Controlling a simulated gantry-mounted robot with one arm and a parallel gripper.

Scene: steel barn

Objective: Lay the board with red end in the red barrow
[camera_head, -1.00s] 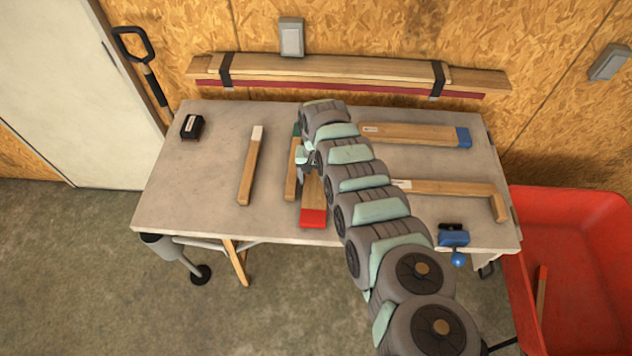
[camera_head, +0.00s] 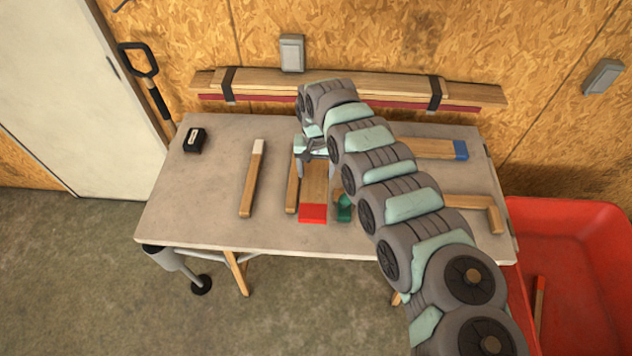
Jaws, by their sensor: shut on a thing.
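The board with the red end (camera_head: 314,186) is at the middle of the workbench, its red end (camera_head: 312,212) toward the front edge. My gripper (camera_head: 316,158) is shut on it near its far part, which my gripper and arm partly hide. The board looks slightly raised above the bench top, though the gap is hard to judge. The red barrow (camera_head: 570,235) stands on the floor to the right of the bench. A thin piece of wood with a red tip (camera_head: 539,300) is inside it.
The workbench (camera_head: 210,195) also holds a white-ended board (camera_head: 252,180), another board (camera_head: 292,188) close to the held one, a blue-ended board (camera_head: 440,149), an angled wooden piece (camera_head: 480,208), a black box (camera_head: 194,140) and a green object (camera_head: 344,208). My arm covers the right middle.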

